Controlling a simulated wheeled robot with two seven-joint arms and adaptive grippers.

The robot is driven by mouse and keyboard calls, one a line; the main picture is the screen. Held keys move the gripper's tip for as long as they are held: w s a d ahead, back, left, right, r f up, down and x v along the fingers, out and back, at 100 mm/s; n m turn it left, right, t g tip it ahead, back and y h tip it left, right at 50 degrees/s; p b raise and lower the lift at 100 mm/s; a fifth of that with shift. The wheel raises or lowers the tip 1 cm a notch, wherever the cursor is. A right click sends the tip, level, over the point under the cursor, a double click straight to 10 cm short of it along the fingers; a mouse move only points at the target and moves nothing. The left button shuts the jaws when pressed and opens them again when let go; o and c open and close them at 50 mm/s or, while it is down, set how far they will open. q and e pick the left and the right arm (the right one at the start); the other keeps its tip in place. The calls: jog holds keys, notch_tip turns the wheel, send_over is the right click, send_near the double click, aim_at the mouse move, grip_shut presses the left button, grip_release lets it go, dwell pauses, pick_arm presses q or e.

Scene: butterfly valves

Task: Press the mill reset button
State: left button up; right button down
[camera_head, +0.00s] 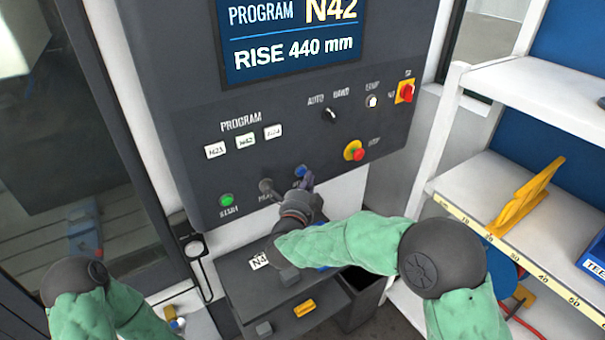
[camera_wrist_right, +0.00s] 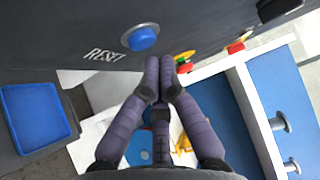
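The mill's dark control panel (camera_head: 290,120) fills the middle of the head view. The blue reset button (camera_head: 301,171) sits on its lower edge, partly hidden by my right gripper (camera_head: 305,182). In the right wrist view the blue button (camera_wrist_right: 143,38) has a pale ring, with the word RESET to its left. My right gripper (camera_wrist_right: 159,68) has its purple fingers together and empty. Its tips are close to the button, just below and right of it in that view; I cannot tell whether they touch. My left arm is at the lower left of the head view; its gripper does not show.
Nearby on the panel are a green button (camera_head: 226,200), a red-and-yellow stop button (camera_head: 354,151) and a dark knob (camera_head: 266,186). A white shelf unit (camera_head: 520,90) stands close on the right. A dark box (camera_head: 262,280) lies below the panel.

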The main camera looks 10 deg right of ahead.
jog(key=s, duration=0.1)
jog(key=s+d+b, duration=0.1)
jog(key=s, duration=0.2)
jog(key=shift+s+d, duration=0.35)
jog(key=shift+s, duration=0.05)
dwell(1.4)
